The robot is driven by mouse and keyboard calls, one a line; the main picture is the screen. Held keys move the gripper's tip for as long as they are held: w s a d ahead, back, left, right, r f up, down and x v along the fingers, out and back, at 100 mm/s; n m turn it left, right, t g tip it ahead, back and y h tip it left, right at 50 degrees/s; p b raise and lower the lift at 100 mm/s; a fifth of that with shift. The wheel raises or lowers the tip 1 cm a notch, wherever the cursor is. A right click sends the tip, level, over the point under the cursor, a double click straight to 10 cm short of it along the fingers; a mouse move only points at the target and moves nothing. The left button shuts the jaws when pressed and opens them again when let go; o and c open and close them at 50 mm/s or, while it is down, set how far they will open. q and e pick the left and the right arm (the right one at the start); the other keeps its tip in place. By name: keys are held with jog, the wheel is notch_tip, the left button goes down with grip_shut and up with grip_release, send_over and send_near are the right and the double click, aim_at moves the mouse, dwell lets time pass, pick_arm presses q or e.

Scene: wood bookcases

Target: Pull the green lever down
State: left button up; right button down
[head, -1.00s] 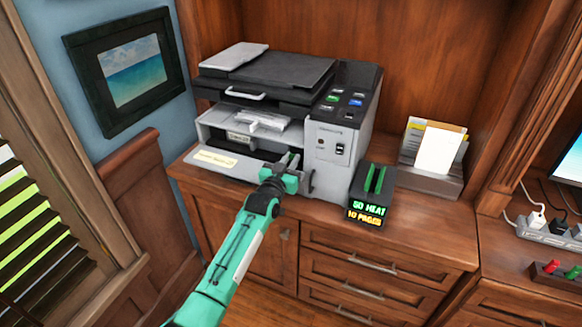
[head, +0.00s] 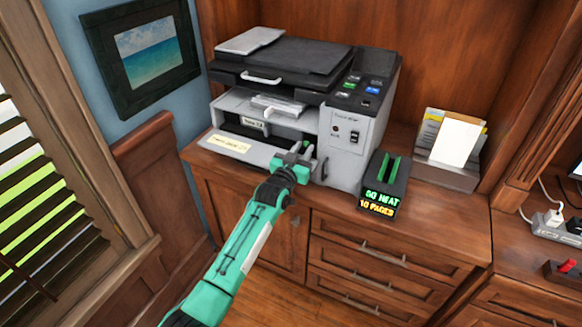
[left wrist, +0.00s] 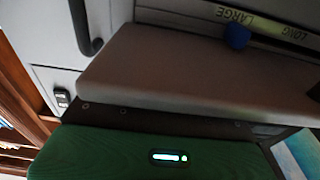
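No part is clearly a green lever. Two upright green strips (head: 391,167) stand on a small black box (head: 378,194) with lit text, right of the printer; I cannot tell if either is a lever. The grey and black printer (head: 347,142) stands on the wood cabinet. My left gripper (head: 300,153) is in front of the printer's lower front, left of its black handle (head: 323,169). Its fingers look apart, with nothing seen between them. The left wrist view shows a black handle (left wrist: 84,28) and a blue knob (left wrist: 237,37), but no fingertips. My right gripper is out of view.
The printer's light front tray (head: 232,146) sticks out beside my left gripper. A paper holder (head: 447,170) stands on the right of the cabinet top (head: 430,205), and a white power strip (head: 560,230) lies farther right. A framed picture (head: 145,50) hangs at left.

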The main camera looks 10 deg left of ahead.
pick_arm(q)
jog(key=v, duration=1.2)
jog(key=shift+s+b, duration=0.35)
jog(key=shift+b, duration=0.05)
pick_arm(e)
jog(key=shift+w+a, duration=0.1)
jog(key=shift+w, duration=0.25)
pick_arm(q)
jog(key=shift+a, duration=0.15)
